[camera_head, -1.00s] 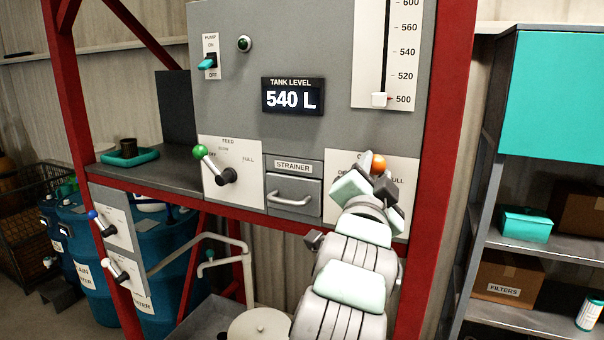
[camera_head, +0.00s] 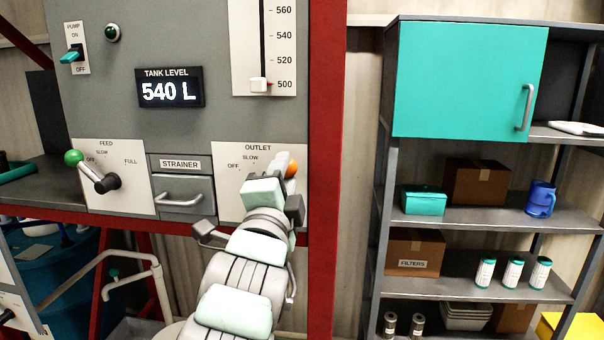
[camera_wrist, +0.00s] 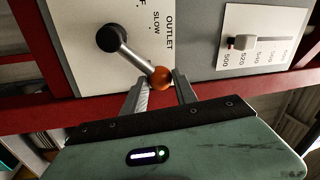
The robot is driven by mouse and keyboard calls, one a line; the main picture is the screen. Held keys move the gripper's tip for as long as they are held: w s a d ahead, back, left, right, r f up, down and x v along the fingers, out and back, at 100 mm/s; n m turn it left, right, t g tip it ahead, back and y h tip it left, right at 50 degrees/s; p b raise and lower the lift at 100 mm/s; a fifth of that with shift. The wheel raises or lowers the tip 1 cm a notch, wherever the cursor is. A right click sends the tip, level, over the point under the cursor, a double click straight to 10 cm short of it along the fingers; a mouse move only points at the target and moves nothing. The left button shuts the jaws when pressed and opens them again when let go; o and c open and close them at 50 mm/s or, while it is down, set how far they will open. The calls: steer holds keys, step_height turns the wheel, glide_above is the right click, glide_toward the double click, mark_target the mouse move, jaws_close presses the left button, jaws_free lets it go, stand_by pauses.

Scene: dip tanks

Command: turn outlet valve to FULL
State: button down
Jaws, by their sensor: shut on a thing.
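The outlet valve is a lever (camera_wrist: 136,57) with an orange ball knob (camera_head: 291,171) on a black hub (camera_wrist: 111,37). It sits on the white OUTLET plate (camera_head: 229,200) right of the strainer. My gripper (camera_wrist: 161,90) is shut on the lever's knob end, one finger on each side of the ball. The lever points up and to the right of its hub, past SLOW towards the plate's right side. The OFF and SLOW marks show in the head view; the FULL mark is hidden behind my gripper.
The tank level display (camera_head: 170,92) reads 540 L. The white slider (camera_head: 258,84) is at 500. The green-knobbed feed lever (camera_head: 87,170) points at OFF. A strainer drawer (camera_head: 183,194) is left of the outlet plate, a red post (camera_head: 327,110) right of it. Shelves (camera_head: 480,215) stand farther right.

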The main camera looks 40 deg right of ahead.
stand_by(0.3)
steer(key=c, duration=1)
jaws_free()
steer(key=b+v, duration=0.2)
steer(key=v, duration=0.8)
steer(key=shift+s+a, duration=0.25)
steer(key=shift+s, duration=0.05)
steer(key=shift+f, duration=0.15)
